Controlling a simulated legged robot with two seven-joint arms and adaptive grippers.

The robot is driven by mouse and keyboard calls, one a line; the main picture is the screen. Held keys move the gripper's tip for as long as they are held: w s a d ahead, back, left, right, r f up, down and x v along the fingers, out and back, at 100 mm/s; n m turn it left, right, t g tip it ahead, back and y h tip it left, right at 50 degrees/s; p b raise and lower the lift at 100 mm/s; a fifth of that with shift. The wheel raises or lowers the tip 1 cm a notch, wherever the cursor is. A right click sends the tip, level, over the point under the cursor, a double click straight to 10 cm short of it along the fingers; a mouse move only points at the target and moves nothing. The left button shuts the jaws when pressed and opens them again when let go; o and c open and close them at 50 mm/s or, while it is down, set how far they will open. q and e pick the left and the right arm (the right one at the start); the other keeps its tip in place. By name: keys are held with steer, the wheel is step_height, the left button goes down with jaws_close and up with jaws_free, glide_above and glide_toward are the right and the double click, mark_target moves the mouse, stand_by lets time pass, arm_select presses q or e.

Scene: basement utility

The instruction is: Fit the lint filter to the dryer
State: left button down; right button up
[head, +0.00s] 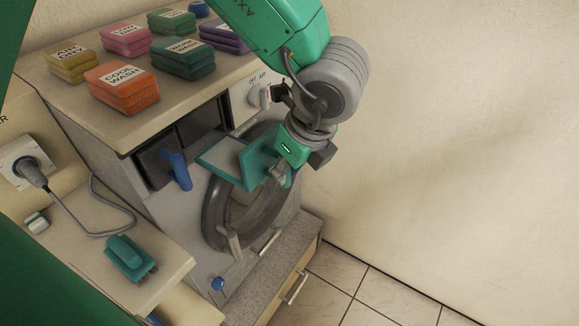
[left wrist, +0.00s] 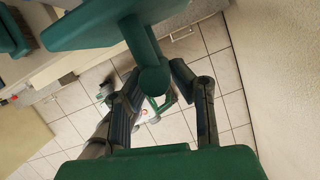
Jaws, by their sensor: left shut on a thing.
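The lint filter (head: 220,152) is a teal frame with a pale mesh panel. My left gripper (head: 277,172) is shut on its handle and holds it in front of the dryer (head: 185,215), above the round door ring (head: 213,222). In the left wrist view the filter's handle (left wrist: 153,78) sits between the two fingers, and its teal body (left wrist: 90,27) shows at the top. The dryer's upper front has dark recesses (head: 203,122), with a blue lever (head: 178,170) at the left one. The filter looks apart from the front. My right gripper is out of view.
Several coloured labelled stacks (head: 122,88) stand on the dryer top. A control knob (head: 259,96) is beside the recesses. A teal brush (head: 130,258) lies on the left counter, near a plugged-in cord (head: 100,232). The tiled floor (head: 375,295) at right is clear.

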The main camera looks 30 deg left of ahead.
mark_target(225, 151)
arm_select(q)
steer(key=shift+r+p, duration=0.1)
steer(key=shift+p, duration=0.3)
stand_by(1.1)
steer(key=shift+w+a+p, duration=0.15)
steer(key=shift+a+p, duration=0.1)
steer(key=shift+a, duration=1.95)
steer(key=shift+w+a+p, duration=0.15)
steer(key=shift+a+p, duration=0.05)
steer(key=shift+a, duration=2)
steer(key=shift+w+a+p, duration=0.15)
steer(key=shift+a+p, duration=0.1)
steer(key=shift+a, duration=1.15)
steer(key=shift+w+a+p, duration=0.1)
steer(key=shift+a+p, duration=0.1)
steer(key=shift+a, duration=1.2)
steer(key=c, duration=1.3)
jaws_free()
